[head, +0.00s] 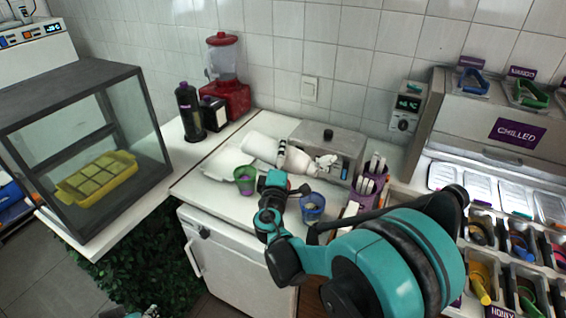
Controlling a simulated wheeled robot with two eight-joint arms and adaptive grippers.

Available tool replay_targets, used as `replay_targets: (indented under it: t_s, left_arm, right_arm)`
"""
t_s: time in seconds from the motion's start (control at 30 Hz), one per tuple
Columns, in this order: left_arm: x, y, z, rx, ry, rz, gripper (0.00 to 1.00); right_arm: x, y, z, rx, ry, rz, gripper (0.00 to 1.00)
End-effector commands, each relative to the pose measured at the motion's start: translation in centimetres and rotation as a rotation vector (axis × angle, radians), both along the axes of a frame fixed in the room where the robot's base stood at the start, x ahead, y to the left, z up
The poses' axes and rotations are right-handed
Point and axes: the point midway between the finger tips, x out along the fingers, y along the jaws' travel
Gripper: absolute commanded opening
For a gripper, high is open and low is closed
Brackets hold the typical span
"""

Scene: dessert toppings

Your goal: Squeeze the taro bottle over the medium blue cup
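The blue cup (313,208) stands on the white counter, just right of my teal forearm. My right arm comes in from the lower right and bends up over the counter's front edge. Its far end (278,184) is between the green cup and the blue cup; I cannot make out the fingers or whether they hold anything. White shapes with dark bands (262,147) lie behind it; I cannot tell whether one is a bottle. No label reading taro is legible. A small teal part at the bottom edge may belong to my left arm; no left fingers show.
A green cup (245,180) stands left of the arm. A dark bottle (188,112), a red blender (226,85) and a glass case (90,150) are left. Topping bins are right.

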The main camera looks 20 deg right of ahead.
Motion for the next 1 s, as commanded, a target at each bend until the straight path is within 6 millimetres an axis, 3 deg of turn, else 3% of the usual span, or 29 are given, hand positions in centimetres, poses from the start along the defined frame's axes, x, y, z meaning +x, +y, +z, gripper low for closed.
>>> replay_targets:
  t_s: [0.27, 0.6, 1.0]
  left_arm:
    - [0.0, 0.0, -0.8, 0.0, 0.0, 0.0, 0.4]
    - [0.0, 0.0, -4.5, 0.0, 0.0, 0.0, 0.4]
    - [0.0, 0.0, -4.7, 0.0, 0.0, 0.0, 0.4]
  right_arm:
    - [0.1, 0.1, 1.9, 0.183, -0.209, 0.002, 0.36]
    - [-2.2, -2.0, 0.4, 0.422, -0.479, -0.001, 0.36]
    - [-3.5, -3.1, 0.2, 0.572, -0.645, 0.001, 0.36]
